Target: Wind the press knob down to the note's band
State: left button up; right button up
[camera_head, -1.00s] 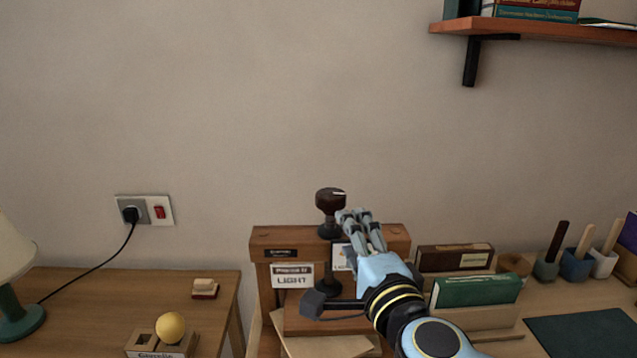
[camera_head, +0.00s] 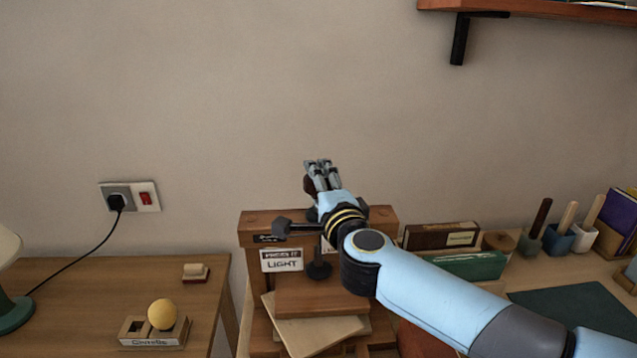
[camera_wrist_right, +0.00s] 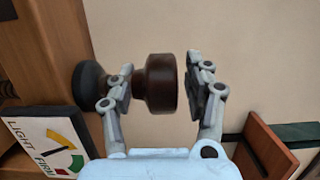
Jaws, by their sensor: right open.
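The dark brown press knob (camera_wrist_right: 161,83) sits on a black collar in the right wrist view. In the head view the knob (camera_head: 309,185) is mostly hidden behind my right gripper (camera_head: 318,165). My right gripper (camera_wrist_right: 158,85) is open, with one finger on each side of the knob head; whether either finger touches it I cannot tell. The note (camera_head: 282,261) on the wooden press (camera_head: 262,227) reads "PRESS II LIGHT". The gauge card (camera_wrist_right: 48,143) reads "LIGHT" and "FIRM", with green, yellow and red bands and a dark pointer. My left gripper is not in view.
Boards (camera_head: 318,335) lie in the press below the black foot (camera_head: 319,270). A brown book (camera_head: 440,236) and a green book (camera_head: 472,264) stand to the right. A yellow ball (camera_head: 162,314) rests on a block on the left table. The wall space above the press is clear.

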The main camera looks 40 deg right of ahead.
jog(key=c, duration=1)
jog(key=shift+w+r+m+g+h+p, duration=0.1)
jog(key=shift+r+m+g+h+p, duration=0.3)
jog(key=shift+h+p, duration=0.3)
jog(key=shift+f+m+g+h+p, duration=0.1)
jog(key=shift+m+g+h+p, duration=0.35)
jog(key=shift+m+h, duration=0.3)
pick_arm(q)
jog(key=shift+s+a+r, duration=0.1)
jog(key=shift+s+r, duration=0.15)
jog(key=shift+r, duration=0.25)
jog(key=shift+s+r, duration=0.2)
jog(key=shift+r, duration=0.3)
pick_arm(e)
jog(key=o, duration=1)
jog(key=shift+f, duration=0.1)
